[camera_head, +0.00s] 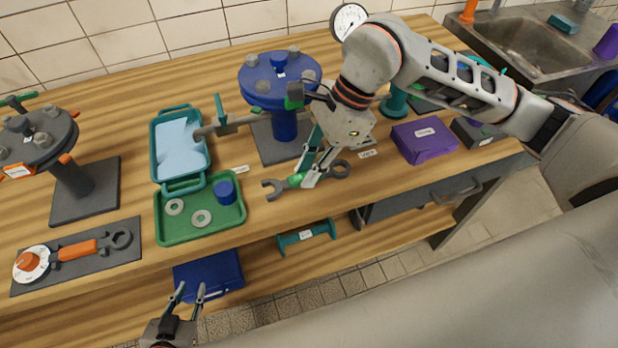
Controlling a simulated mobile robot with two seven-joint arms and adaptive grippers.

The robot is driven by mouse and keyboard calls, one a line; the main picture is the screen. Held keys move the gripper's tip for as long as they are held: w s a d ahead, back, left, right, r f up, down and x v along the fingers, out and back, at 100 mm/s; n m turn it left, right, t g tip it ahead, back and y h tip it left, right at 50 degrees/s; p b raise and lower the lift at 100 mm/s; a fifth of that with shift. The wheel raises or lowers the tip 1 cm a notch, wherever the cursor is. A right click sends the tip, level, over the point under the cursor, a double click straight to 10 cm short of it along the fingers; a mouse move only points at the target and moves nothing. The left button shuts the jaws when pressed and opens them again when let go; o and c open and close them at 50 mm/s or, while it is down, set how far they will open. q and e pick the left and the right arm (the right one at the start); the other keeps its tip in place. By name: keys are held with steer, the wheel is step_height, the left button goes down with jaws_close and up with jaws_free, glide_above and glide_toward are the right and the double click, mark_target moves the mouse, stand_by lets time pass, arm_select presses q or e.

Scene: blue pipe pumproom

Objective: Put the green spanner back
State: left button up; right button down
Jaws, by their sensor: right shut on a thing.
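The green spanner (272,187) has grey metal ends and a green grip. It lies level at or just above the wooden table near the front edge, in front of the blue flanged pipe. My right gripper (306,180) comes down from above and is shut on it around the middle, hiding part of the handle. Its open jaw points left and its ring end (340,169) points right. I cannot tell whether it touches the wood. My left gripper (190,290) is open and empty, low in front of the table by a blue box.
The blue flanged pipe (283,127) stands behind the spanner. A green tray (174,237) with washers is to its left. An orange-handled spanner (85,248) lies on a dark mat. A purple box (424,140) stands at right. Bare wood surrounds the spanner's left end.

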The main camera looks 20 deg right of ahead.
steer(key=shift+f, duration=1.9)
steer(key=shift+f, duration=0.1)
steer(key=c, duration=1.9)
jaws_free()
steer(key=shift+w+d+r, duration=0.1)
steer(key=shift+r, duration=0.2)
steer(key=v, duration=1.1)
steer(key=shift+d+r+b, duration=0.1)
steer(key=shift+r+b, duration=0.2)
steer(key=shift+b, duration=0.05)
